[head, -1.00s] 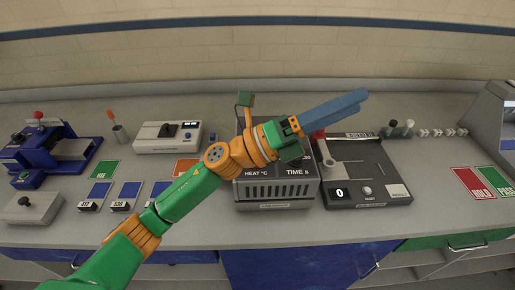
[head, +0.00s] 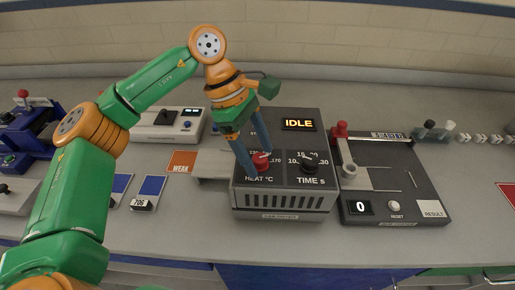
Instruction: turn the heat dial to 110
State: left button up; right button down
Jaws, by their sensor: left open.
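The dark grey dryer (head: 285,199) stands on the bench in the middle of the head view. Its red heat dial (head: 261,161) sits above the label HEAT °C, with part of its scale hidden by my left gripper. A black time dial (head: 309,161) is to its right, above the label TIME s. The dryer display (head: 299,124) reads IDLE. My left gripper (head: 257,161) points down with its blue fingers open, one on each side of the red dial. Whether the fingers touch the dial cannot be told. My right gripper is out of view.
A dark tester (head: 425,199) with a red-topped post and a display of 0 stands close right of the dryer. A white instrument (head: 188,124) is at the back left. An orange WEAK card (head: 183,161) and blue cards lie left of the dryer.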

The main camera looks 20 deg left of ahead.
pick_arm(q)
jog(key=shift+s, duration=0.1)
jog(key=c, duration=0.4)
grip_shut()
